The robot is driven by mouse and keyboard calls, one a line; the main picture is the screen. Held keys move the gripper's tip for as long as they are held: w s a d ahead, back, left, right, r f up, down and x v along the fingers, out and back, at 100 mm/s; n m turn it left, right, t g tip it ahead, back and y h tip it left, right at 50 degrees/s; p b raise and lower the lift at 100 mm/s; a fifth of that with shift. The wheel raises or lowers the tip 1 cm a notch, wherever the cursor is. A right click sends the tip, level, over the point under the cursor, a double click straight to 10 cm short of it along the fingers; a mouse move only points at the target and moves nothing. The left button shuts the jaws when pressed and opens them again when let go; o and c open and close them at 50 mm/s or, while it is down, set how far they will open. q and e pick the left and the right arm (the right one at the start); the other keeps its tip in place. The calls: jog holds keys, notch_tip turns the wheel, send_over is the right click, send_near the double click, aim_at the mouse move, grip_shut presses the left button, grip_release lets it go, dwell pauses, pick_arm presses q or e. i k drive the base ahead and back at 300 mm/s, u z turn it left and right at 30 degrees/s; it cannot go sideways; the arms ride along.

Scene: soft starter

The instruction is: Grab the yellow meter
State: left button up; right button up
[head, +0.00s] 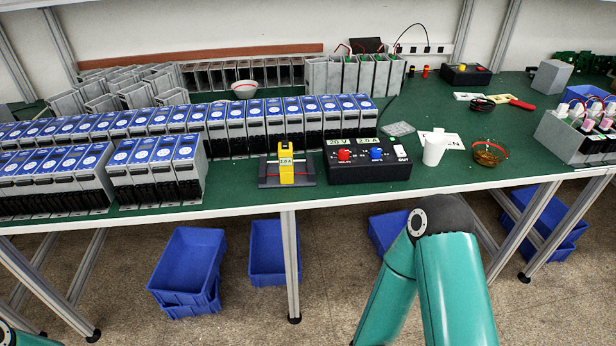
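The yellow meter (285,163) stands upright in a dark grey holder (262,180) near the front edge of the green bench. Neither gripper shows in the head view. A teal arm of mine rises from the bottom right and ends in a dark joint below the bench edge, apart from the meter. Only a sliver of my other arm shows at the bottom left corner.
Rows of blue-topped starter units (160,165) fill the bench left of the meter. A white cup (434,150) and an amber glass bowl (489,152) stand to the right. Blue bins (188,265) lie under the bench. The bench's pale front edge (240,208) runs before the meter.

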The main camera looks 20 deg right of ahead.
aim_at(285, 156)
jog(key=u, duration=0.15)
jog(key=i, duration=0.85)
